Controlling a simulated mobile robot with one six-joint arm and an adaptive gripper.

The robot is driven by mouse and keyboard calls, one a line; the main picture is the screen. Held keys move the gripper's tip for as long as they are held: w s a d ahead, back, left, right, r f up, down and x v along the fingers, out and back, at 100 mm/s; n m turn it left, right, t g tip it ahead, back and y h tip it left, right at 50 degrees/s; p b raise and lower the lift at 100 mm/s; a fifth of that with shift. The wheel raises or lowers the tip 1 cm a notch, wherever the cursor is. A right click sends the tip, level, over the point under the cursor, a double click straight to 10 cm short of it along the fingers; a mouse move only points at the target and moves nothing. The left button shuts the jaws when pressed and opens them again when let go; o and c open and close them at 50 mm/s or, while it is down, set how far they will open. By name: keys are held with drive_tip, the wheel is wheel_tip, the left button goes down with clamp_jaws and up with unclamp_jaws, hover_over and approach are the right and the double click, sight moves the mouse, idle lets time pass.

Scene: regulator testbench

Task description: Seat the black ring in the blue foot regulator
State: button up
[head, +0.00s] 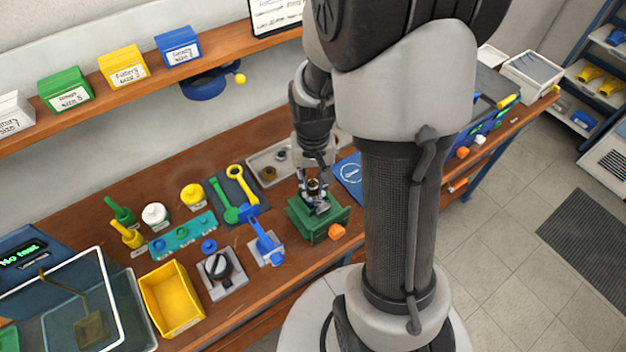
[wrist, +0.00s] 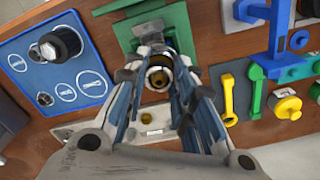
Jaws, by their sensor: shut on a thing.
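My gripper (head: 314,184) is over the green fixture (head: 320,228) on the bench. The fixture also shows at the top of the wrist view (wrist: 162,28). In the wrist view my gripper (wrist: 159,70) has its fingers on both sides of a dark round piece, which I take to be the black ring (wrist: 158,61), and is shut on it. No blue foot is visible; the fingers and fixture hide the lower part.
A grey parts tray (head: 262,176) lies behind the fixture. A blue mat (wrist: 85,88) with a dark knobbed part (wrist: 62,43) lies beside it.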

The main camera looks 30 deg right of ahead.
drive_tip(key=shift+f, duration=0.4)
drive_tip(key=o, duration=0.8)
drive_tip(key=shift+o, duration=0.2)
drive_tip(key=o, duration=0.5)
drive_tip(key=shift+c, duration=0.2)
drive_tip(key=shift+r, duration=0.1)
drive_tip(key=shift+r+p, duration=3.05)
drive_tip(key=shift+r, duration=0.9)
